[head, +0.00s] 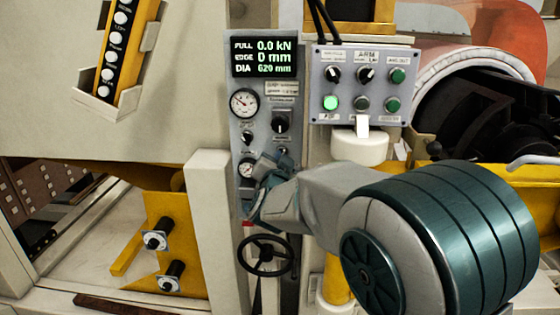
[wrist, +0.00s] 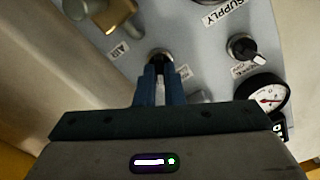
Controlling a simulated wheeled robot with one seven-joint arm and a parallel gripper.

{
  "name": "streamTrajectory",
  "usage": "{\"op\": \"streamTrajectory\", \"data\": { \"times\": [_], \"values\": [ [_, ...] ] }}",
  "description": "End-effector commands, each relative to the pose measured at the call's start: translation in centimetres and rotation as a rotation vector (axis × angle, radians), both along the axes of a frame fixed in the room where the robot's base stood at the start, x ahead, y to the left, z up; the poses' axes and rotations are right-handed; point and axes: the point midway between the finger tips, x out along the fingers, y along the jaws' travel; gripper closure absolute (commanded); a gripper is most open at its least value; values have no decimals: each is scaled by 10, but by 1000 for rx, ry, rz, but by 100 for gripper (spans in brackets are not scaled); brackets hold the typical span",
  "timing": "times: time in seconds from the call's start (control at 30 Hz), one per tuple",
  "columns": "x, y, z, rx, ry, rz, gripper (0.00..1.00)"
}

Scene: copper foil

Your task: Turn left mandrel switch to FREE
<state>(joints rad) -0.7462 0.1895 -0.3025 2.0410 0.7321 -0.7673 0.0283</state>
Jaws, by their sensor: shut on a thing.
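The grey control panel (head: 262,135) stands at the centre of the head view. My gripper (head: 268,170) is at its lower part. In the wrist view my gripper (wrist: 160,84) has its two blue fingers close together on a small round switch (wrist: 160,57). The fingers cover most of this switch, so its pointer and setting are hidden. Its label cannot be read, so I cannot confirm that it is the left mandrel switch.
A black gauge (wrist: 264,98) and a brass fitting (wrist: 118,17) flank my fingers. A black handwheel (head: 266,255) is below my gripper. A push-button box (head: 362,88) stands up right, and the display (head: 264,57) reads 0.0 kN, 0 mm, 620 mm.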

Motion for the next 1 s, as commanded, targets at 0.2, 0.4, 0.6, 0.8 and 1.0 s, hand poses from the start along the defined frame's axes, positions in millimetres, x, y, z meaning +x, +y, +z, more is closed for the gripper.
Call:
{"op": "streamTrajectory", "data": {
  "times": [0.2, 0.4, 0.6, 0.8, 1.0],
  "values": [
    [0, 0, -1, 0, 2, 1, 70],
    [-1, 0, 0, 0, 1, 1, 70],
    [-24, 2, 0, 2, 1, 3, 70],
    [-69, 3, 1, 2, 2, 5, 70],
    [-111, 5, 1, 1, 1, 4, 70]
  ]
}}
